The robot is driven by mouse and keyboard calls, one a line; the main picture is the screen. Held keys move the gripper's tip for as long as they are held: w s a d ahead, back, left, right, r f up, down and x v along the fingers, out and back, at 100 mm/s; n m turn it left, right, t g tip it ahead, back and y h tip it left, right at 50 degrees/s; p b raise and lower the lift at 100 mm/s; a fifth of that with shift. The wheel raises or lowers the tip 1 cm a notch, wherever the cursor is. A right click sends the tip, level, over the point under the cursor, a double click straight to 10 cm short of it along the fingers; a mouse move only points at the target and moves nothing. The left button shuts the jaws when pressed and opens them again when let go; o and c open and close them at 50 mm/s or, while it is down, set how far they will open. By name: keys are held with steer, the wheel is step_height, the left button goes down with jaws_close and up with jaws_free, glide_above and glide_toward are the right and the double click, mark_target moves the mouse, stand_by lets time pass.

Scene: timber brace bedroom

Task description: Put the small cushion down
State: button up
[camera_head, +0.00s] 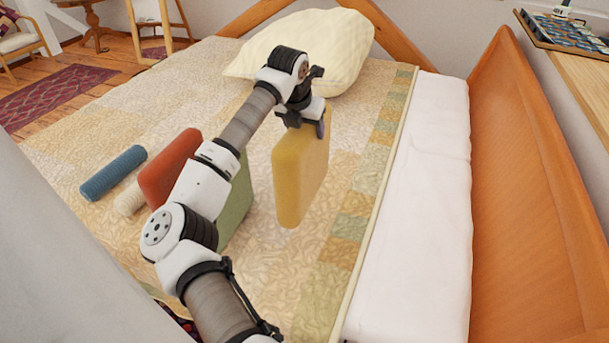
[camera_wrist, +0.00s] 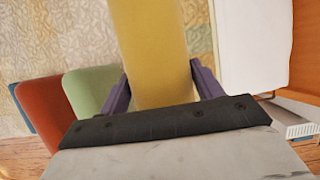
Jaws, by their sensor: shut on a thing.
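The small yellow cushion (camera_head: 301,170) hangs on edge from my gripper (camera_head: 303,122), over the bed. My gripper is shut on its top edge. In the wrist view the yellow cushion (camera_wrist: 152,50) runs up from between the two purple fingers (camera_wrist: 160,88). In the head view its lower edge appears over the patterned quilt (camera_head: 290,270); I cannot tell whether it touches it.
A red cushion (camera_head: 170,168), a green cushion (camera_head: 236,205), a blue roll (camera_head: 113,173) and a cream roll (camera_head: 130,199) are on the bed at left. A large cream pillow (camera_head: 310,50) lies at the back. The orange wooden side (camera_head: 530,190) rises at right. Quilt around the yellow cushion is clear.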

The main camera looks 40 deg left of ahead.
step_height(320, 180, down, 14)
steer(key=p, duration=0.4)
steer(key=o, duration=1.2)
steer(key=shift+f, duration=0.25)
steer(key=o, duration=0.5)
steer(key=shift+r, duration=0.1)
steer(key=shift+c, duration=0.2)
